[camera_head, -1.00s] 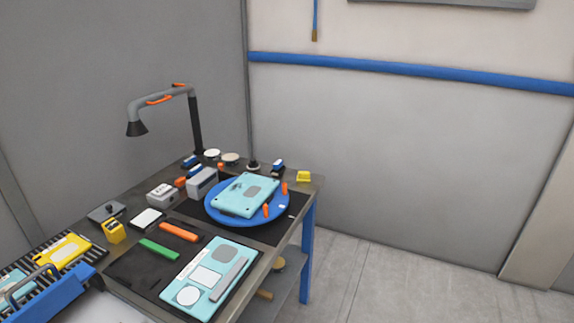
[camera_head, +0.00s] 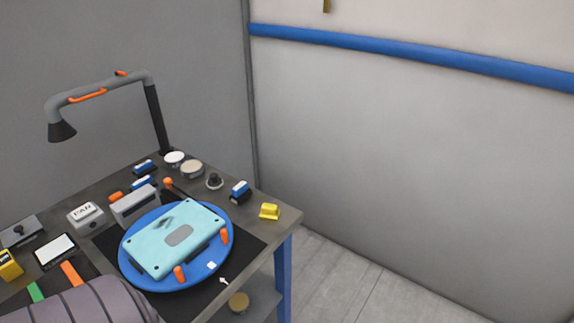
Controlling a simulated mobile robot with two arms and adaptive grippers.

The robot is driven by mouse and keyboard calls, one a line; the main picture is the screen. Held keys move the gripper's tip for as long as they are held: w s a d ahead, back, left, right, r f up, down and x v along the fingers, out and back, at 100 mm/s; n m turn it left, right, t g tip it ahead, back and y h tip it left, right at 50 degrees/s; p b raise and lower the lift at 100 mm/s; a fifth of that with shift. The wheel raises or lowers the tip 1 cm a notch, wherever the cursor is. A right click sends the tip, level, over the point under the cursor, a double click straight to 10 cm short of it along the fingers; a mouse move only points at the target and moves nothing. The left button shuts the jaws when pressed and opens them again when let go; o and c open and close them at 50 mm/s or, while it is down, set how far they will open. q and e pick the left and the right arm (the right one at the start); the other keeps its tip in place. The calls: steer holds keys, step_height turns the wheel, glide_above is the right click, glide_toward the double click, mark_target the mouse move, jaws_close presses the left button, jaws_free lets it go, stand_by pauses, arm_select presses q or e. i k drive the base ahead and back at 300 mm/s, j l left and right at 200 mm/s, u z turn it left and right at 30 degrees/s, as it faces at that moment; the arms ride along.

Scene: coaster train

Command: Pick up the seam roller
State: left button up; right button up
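I cannot tell for sure which item is the seam roller. Small tools at the back of the bench include a dark rod with an orange ball end (camera_head: 168,183), a blue-and-black block (camera_head: 240,191) and a dark knob on a round base (camera_head: 214,181). A teal panel (camera_head: 160,246) lies on a blue round turntable (camera_head: 135,278) in the middle of the bench. Neither gripper is in view. A grey ribbed rounded part, seemingly my arm, covers the bench's lower left.
A desk lamp (camera_head: 62,131) arches over the back left. A yellow block (camera_head: 270,211) sits near the right corner. Two round discs (camera_head: 192,168) lie at the back. A round tan item (camera_head: 238,302) is on the lower shelf. Floor to the right is clear.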

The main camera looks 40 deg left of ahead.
mark_target(242, 192)
steer(key=i+u, duration=0.25)
steer(key=i, duration=0.2)
steer(key=i+l+u, duration=0.25)
steer(key=i, duration=0.25)
steer(key=i+l+u, duration=0.1)
steer(key=u, duration=0.3)
steer(key=i+l+u, duration=0.2)
steer(key=u, duration=0.25)
steer(key=i+l+u, duration=0.2)
steer(key=u, duration=0.2)
steer(key=i+l+u, duration=0.15)
steer(key=u, duration=0.25)
steer(key=l, duration=0.1)
